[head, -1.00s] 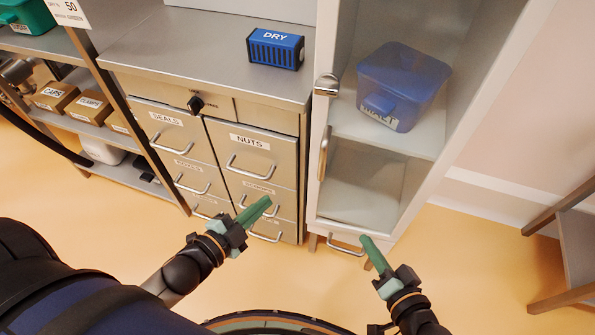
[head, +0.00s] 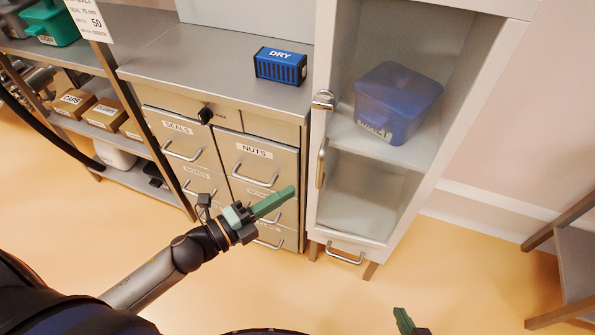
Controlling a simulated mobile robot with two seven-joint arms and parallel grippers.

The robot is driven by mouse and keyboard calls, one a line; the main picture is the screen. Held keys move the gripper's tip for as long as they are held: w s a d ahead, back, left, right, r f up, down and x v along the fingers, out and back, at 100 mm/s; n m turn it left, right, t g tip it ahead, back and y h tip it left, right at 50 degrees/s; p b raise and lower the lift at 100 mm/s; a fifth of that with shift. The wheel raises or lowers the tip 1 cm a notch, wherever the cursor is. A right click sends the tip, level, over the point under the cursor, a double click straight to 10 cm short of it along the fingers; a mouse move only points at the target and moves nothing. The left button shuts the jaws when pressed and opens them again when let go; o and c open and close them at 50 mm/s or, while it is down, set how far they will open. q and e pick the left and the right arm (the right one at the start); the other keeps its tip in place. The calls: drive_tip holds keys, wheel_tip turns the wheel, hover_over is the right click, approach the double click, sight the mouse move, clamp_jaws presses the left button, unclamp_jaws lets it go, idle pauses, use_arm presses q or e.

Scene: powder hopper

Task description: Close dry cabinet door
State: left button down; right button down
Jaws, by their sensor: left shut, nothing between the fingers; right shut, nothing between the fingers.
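The white dry cabinet (head: 408,205) stands right of the steel counter. Its front has a vertical handle (head: 322,163) and a metal latch (head: 323,100) along the left edge. The door looks flush or nearly flush with the frame; I cannot tell whether it is fully closed. A blue lidded tub (head: 398,100) sits on the upper shelf inside. My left gripper (head: 284,197) is shut and empty, in front of the drawers, apart from the cabinet. My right gripper (head: 400,314) is shut and empty at the bottom edge, mostly out of view.
A blue DRY block (head: 280,66) stands on the counter (head: 190,60), above labelled drawers (head: 265,165). A shelf with brown boxes (head: 102,111) is at left. A wooden-framed stand (head: 575,255) is at right. The floor (head: 450,265) before the cabinet is clear.

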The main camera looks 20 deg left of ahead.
use_arm(q)
drive_tip(key=w+d, duration=0.1)
drive_tip(key=w, duration=0.5)
drive_tip(key=shift+w, duration=0.25)
use_arm(e)
drive_tip(key=shift+d, duration=0.1)
